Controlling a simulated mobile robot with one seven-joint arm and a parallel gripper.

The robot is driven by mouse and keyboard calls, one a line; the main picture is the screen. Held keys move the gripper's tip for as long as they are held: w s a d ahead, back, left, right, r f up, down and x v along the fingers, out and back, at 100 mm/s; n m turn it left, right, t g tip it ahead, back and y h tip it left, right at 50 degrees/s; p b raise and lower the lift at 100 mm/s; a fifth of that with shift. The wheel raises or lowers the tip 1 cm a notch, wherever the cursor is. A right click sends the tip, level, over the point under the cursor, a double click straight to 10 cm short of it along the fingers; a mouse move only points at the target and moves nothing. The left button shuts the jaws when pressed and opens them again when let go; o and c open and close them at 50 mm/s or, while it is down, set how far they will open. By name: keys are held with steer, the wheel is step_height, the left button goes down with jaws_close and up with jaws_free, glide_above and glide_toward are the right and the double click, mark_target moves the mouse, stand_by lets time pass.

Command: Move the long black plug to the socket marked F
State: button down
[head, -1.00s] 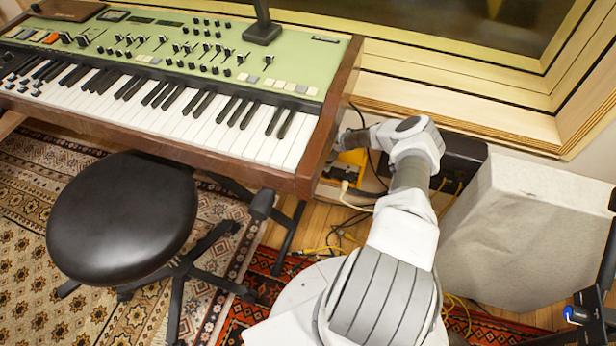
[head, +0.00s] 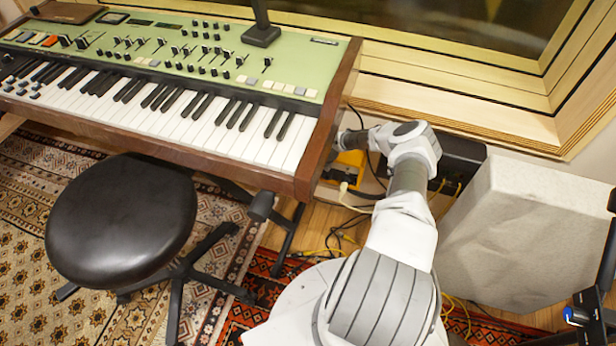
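My gripper (head: 352,139) is at the end of my arm, beside the keyboard's right end and just above a yellow box (head: 350,160). It is small and partly cut off by the keyboard's edge, so I cannot tell whether it is open or shut, or holds anything. A pale plug with a cream cable (head: 343,188) is at the front of the yellow box. A dark elongated shape (head: 366,194) lies just right of it; I cannot tell whether this is the long black plug. No socket letters, including F, are legible.
The keyboard (head: 322,140) stands close left of my gripper. A black box (head: 462,155) and a pale grey block (head: 530,235) stand to the right. Wooden window trim (head: 450,95) is behind. Loose cables (head: 335,240) lie on the floor; a black stool (head: 120,220) is left.

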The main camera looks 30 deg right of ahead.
steer(key=shift+w+d, duration=0.15)
steer(key=shift+w, duration=0.05)
stand_by(0.6)
steer(key=c, duration=0.6)
jaws_free()
steer(key=shift+o, duration=0.2)
steer(key=p+v, duration=0.5)
steer(key=v, duration=0.7)
